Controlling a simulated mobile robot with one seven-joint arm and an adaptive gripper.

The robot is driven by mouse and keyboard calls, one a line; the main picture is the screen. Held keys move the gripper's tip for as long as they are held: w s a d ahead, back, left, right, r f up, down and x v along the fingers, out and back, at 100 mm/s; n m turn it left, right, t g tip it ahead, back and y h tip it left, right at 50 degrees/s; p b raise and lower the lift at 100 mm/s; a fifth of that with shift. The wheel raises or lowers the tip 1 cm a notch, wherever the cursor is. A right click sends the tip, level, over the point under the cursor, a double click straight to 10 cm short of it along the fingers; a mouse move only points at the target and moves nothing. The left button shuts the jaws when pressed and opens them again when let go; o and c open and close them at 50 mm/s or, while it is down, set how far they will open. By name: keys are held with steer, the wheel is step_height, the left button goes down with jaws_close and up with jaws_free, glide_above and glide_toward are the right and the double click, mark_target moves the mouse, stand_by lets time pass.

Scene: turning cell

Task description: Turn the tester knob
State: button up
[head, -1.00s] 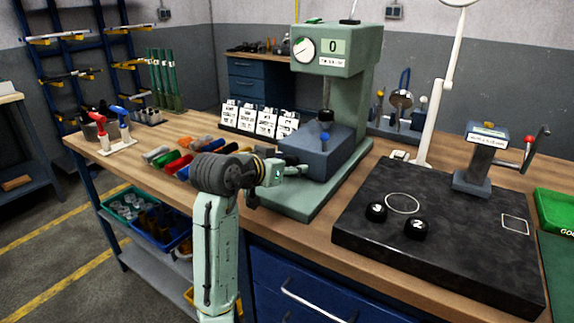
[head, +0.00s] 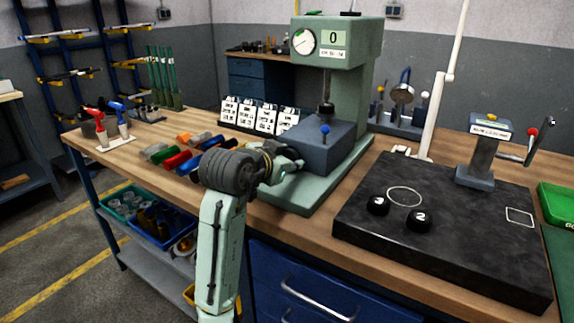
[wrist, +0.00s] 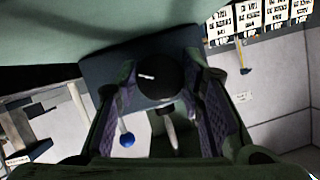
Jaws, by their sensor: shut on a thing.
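The tester (head: 345,100) is a green bench machine with a round dial, a display reading 0 and a grey-blue block (head: 318,150) low on its front. In the wrist view the tester knob (wrist: 158,82) is black and round with a white mark, and sits between my two fingers. My gripper (head: 292,166) is shut on the knob at the tester's lower front left; it also shows in the wrist view (wrist: 165,92). The knob is hidden behind my gripper in the head view. A blue ball (head: 325,129) tops a small lever on the block.
Several coloured pieces (head: 180,158) lie left of my wrist. White cards (head: 265,118) stand behind them. A black plate (head: 440,225) with two black knobs, marked 3 and 2, and a cranked post (head: 481,150) lies to the right. A lamp arm (head: 440,95) rises behind it.

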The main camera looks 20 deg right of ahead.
steer(key=o, duration=1.1)
steer(key=v, duration=1.2)
steer(key=shift+r, duration=0.1)
